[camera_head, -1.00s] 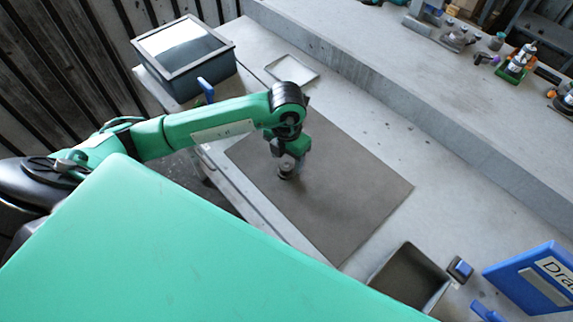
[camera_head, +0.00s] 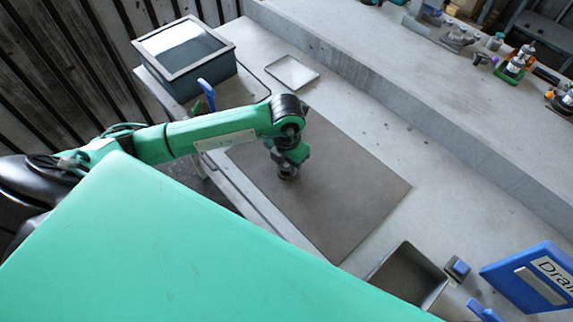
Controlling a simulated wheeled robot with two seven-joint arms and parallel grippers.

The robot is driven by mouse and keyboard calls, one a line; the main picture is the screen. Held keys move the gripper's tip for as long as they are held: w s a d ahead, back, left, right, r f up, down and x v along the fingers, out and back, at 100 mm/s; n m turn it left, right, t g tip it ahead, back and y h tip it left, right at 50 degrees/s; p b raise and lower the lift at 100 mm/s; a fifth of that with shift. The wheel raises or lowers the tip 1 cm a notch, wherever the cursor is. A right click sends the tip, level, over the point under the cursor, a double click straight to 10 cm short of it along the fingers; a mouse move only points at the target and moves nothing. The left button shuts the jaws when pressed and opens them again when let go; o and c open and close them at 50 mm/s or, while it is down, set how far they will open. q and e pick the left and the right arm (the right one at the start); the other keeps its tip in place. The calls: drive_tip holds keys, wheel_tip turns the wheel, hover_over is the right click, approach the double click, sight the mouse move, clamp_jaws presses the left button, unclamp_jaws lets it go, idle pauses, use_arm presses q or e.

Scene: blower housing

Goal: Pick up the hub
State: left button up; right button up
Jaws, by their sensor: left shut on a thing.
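The hub (camera_head: 288,174) is a small dark grey round part over the left half of the dark mat (camera_head: 345,205). My left gripper (camera_head: 288,168) points down over it and is shut on it. The gripper hides most of the hub, and I cannot tell whether the hub touches the mat. My right gripper does not show.
An open grey bin (camera_head: 405,275) and a blue sign (camera_head: 530,282) are at the lower right. A raised ledge (camera_head: 420,110) runs behind. The mat's right half is clear.

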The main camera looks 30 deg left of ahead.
use_arm(q)
wheel_tip(320, 180, up, 10)
drive_tip(key=r+b, duration=0.1)
drive_tip(key=b, duration=0.2)
wheel_tip(320, 180, up, 7)
hover_over(287, 164)
drive_tip(key=shift+s+r, duration=0.2)
drive_tip(key=shift+r, duration=0.8)
